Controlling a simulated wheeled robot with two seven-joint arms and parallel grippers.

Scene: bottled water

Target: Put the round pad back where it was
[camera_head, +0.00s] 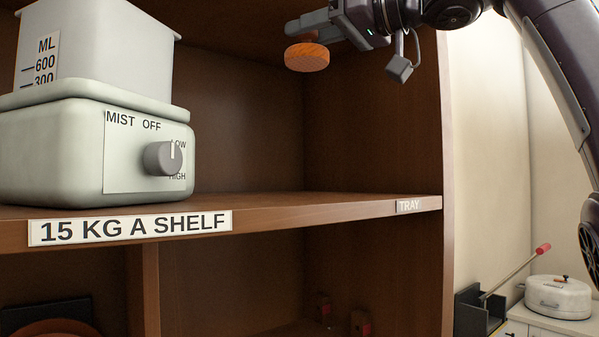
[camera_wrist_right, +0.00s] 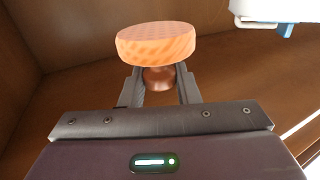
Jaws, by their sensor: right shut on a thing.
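The round pad (camera_head: 307,57) is an orange disc with a patterned face, held in the air above the shelf in the head view. In the right wrist view the pad (camera_wrist_right: 156,43) sits at the fingertips, with a darker brown round part (camera_wrist_right: 159,78) under it between the fingers. My right gripper (camera_head: 318,24) is shut on the pad, near the top of the cabinet. It also shows in the right wrist view (camera_wrist_right: 160,82). My left gripper is not in view.
A pale humidifier (camera_head: 60,150) with a knob and water tank stands on the shelf's left. The brown shelf (camera_head: 330,208) has free room at right, by a TRAY label (camera_head: 409,206). A white pot (camera_head: 558,297) stands outside at lower right. A white object (camera_wrist_right: 265,12) shows at upper right.

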